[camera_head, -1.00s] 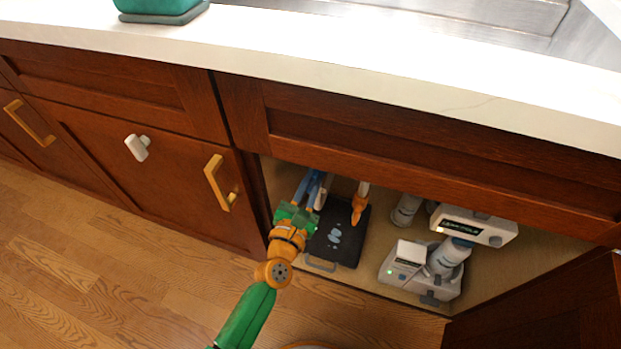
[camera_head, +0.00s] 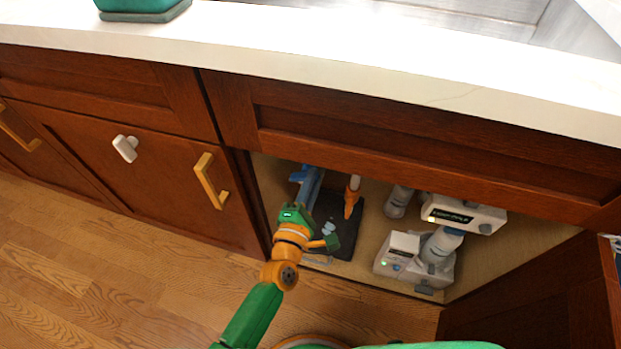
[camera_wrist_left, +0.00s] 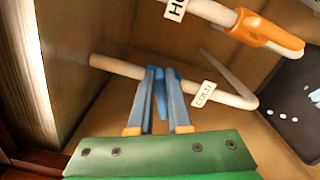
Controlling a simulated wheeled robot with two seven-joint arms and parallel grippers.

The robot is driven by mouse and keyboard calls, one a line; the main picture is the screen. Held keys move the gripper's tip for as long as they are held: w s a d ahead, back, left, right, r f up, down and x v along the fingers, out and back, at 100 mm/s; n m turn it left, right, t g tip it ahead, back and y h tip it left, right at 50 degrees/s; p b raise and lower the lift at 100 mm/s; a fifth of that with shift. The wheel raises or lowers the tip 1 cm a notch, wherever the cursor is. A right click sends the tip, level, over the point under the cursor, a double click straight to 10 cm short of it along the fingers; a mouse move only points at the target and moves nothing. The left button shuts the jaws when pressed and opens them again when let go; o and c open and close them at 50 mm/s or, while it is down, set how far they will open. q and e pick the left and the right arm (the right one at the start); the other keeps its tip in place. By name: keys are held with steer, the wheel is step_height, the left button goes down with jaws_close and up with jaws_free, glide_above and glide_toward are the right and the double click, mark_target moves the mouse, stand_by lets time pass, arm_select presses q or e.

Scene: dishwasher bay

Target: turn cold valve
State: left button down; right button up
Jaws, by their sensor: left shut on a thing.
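The cold pipe (camera_wrist_left: 115,68) crosses the wrist view and carries a white tag marked COLD (camera_wrist_left: 204,94). My left gripper (camera_wrist_left: 160,75) has its blue fingers on either side of the blue cold valve handle (camera_wrist_left: 160,95), shut on it at the pipe. In the head view the left gripper (camera_head: 310,178) reaches into the open cabinet at its left side, and its fingers mostly hide the valve. The orange hot valve handle (camera_head: 352,198) is just right of it and also shows in the wrist view (camera_wrist_left: 262,30). My right gripper is not in view.
A dark mat (camera_head: 345,235) with pale marks lies on the cabinet floor. Grey-white appliances (camera_head: 400,262) stand to the right. The cabinet's left edge is close to my left arm. The white counter (camera_head: 300,60) overhangs above.

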arm_select(q)
steer(key=shift+s+d+f+m, duration=0.1)
steer(key=shift+f+m, duration=0.2)
steer(key=shift+m, duration=0.8)
steer(key=shift+f+m, duration=0.3)
steer(key=shift+m, duration=0.8)
steer(key=c, duration=0.9)
jaws_free()
steer(key=shift+o, duration=0.2)
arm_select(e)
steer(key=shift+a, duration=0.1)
arm_select(q)
steer(key=p+v, duration=0.1)
steer(key=v, duration=0.6)
steer(key=shift+p, duration=0.4)
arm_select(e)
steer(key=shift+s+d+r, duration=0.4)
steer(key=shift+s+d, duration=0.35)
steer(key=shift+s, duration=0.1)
